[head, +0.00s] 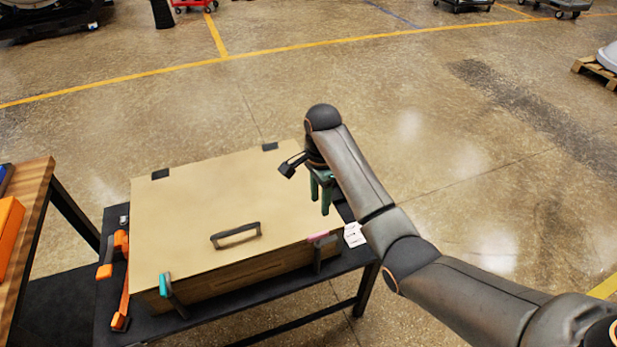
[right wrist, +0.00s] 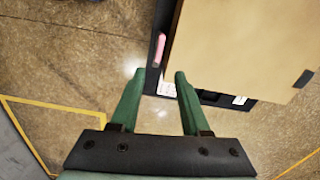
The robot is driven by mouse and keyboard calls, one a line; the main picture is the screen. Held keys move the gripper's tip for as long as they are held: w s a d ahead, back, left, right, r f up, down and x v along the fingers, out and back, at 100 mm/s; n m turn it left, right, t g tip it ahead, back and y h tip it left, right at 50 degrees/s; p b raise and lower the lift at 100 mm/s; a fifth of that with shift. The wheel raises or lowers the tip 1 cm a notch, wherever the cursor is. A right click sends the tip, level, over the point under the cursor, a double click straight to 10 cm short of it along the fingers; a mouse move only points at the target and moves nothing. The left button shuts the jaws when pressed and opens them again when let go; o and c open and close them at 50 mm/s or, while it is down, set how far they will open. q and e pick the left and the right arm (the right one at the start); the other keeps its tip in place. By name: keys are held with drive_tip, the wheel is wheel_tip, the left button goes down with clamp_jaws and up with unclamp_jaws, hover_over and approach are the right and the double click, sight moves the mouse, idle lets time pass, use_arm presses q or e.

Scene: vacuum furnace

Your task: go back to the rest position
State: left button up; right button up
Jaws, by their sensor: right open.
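My right gripper (head: 322,195) has green fingers and hangs at the right side of a closed tan box. It also shows in the right wrist view (right wrist: 160,80), where its fingers are apart with nothing between them. The arm comes in from the lower right of the head view and hides part of the box's right side. The tan box (head: 205,205) has a black handle (head: 236,236) on its lid and also fills the upper right of the right wrist view (right wrist: 240,45). My left gripper is not in view.
The box stands on a black table (head: 275,297). A teal-topped latch (head: 166,287) and a pink-topped latch (head: 318,240) are at its front. An orange tool (head: 120,280) lies to its left. A wooden bench (head: 28,200) is at far left. Open floor lies behind and right.

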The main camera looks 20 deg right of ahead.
drive_tip(key=s+f+n+t, duration=0.2)
drive_tip(key=s+f+n, duration=0.75)
drive_tip(key=s, duration=0.55)
drive_tip(key=s+d+r+n+t, duration=0.1)
drive_tip(key=s+r+n, duration=0.1)
drive_tip(key=s+n, duration=0.35)
drive_tip(key=s+d+r+n+t, duration=0.1)
drive_tip(key=s+r+n, duration=0.15)
drive_tip(key=s, duration=0.65)
drive_tip(key=w+a+f+t+y, duration=0.1)
drive_tip(key=w+a+f+t, duration=0.1)
drive_tip(key=f, duration=0.4)
drive_tip(key=w+a+f+t+y, duration=0.1)
drive_tip(key=w+a+f+t, duration=0.1)
drive_tip(key=f, duration=0.3)
drive_tip(key=shift+a+f+t, duration=0.35)
drive_tip(key=shift+f+t, duration=0.05)
drive_tip(key=shift+t, duration=0.2)
drive_tip(key=shift+n, duration=0.25)
